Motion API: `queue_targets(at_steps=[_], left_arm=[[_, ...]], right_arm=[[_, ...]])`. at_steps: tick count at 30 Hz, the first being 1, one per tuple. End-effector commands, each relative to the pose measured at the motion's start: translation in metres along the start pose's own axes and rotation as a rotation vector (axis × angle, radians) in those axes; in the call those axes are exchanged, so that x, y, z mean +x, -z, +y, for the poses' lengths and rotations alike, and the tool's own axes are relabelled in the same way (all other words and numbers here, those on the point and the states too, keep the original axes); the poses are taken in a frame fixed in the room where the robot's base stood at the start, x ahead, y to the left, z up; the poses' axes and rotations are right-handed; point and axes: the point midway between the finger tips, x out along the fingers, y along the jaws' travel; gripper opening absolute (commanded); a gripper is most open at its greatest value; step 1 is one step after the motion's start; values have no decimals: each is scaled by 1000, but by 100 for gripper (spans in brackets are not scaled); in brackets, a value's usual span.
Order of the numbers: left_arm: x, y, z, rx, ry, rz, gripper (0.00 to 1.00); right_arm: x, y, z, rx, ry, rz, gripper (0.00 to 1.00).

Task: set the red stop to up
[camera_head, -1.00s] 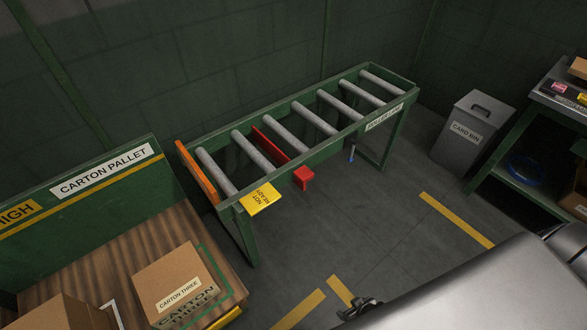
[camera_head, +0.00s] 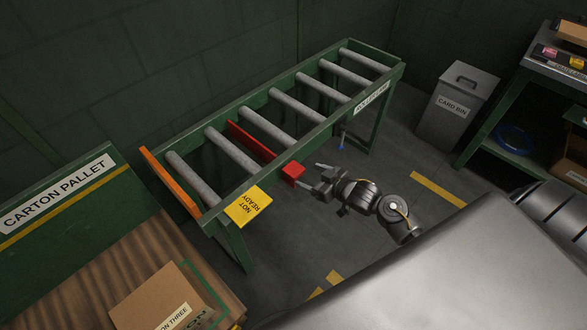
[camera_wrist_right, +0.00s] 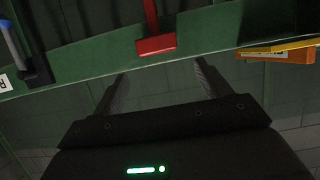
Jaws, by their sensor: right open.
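The red stop has a long red plate (camera_head: 250,142) lying between the rollers of the green roller conveyor (camera_head: 300,165). Its red handle block (camera_head: 293,170) sticks out at the conveyor's near side. My right gripper (camera_head: 309,175) is open beside this handle, just to its right in the head view, with nothing between its fingers. In the right wrist view the red handle (camera_wrist_right: 156,45) is ahead of and between the open fingers (camera_wrist_right: 158,85), apart from them. I cannot tell exactly how far. My left gripper is not in view.
A yellow "NOT READY" tag (camera_head: 248,206) hangs left of the red handle. An orange end plate (camera_head: 169,181) stands at the conveyor's left end, and a blue-tipped lever (camera_head: 342,140) is to the right. A card bin (camera_head: 456,110) and a carton pallet (camera_head: 60,205) flank the conveyor.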

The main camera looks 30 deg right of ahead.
Motion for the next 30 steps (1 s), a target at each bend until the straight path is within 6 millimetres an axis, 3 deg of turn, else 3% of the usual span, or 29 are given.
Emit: queue_targets(at_steps=[6,13,26,30], left_arm=[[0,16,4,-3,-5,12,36],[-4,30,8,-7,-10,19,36],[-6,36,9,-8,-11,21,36],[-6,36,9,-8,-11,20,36]], right_arm=[[43,-1,1,3,-2,1,76],[76,-1,2,2,-3,0,76],[87,-1,2,1,-5,0,76],[87,-1,2,1,-5,-1,62]])
